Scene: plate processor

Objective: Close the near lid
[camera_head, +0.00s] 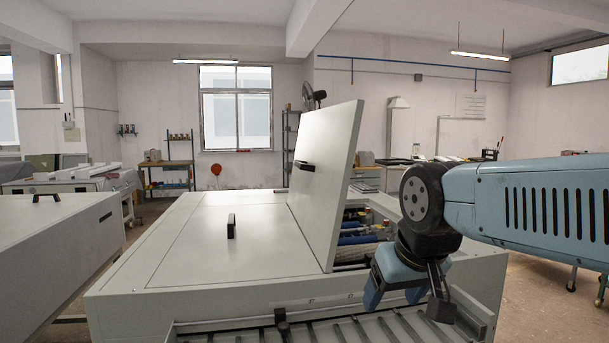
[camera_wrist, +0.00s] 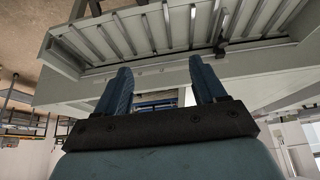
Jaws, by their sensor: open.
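The raised lid (camera_head: 330,185) is a large pale grey-green panel standing steeply open on the plate processor (camera_head: 190,292), with a black handle (camera_head: 305,165) on its left face. Blue rollers and pipes show in the open bay (camera_head: 365,232) to its right. A second lid (camera_head: 200,240) lies flat and shut to the left, with its own black handle (camera_head: 231,226). My gripper (camera_head: 408,298) is open and empty, pointing down in front of the bay, right of the raised lid and apart from it. In the wrist view my gripper's fingers (camera_wrist: 163,82) are spread, with nothing between them.
A slatted rack (camera_head: 340,330) runs along the processor's front, below my gripper; it also shows in the wrist view (camera_wrist: 170,30). Another grey cabinet (camera_head: 50,250) stands at the left. Air above the shut lid is clear.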

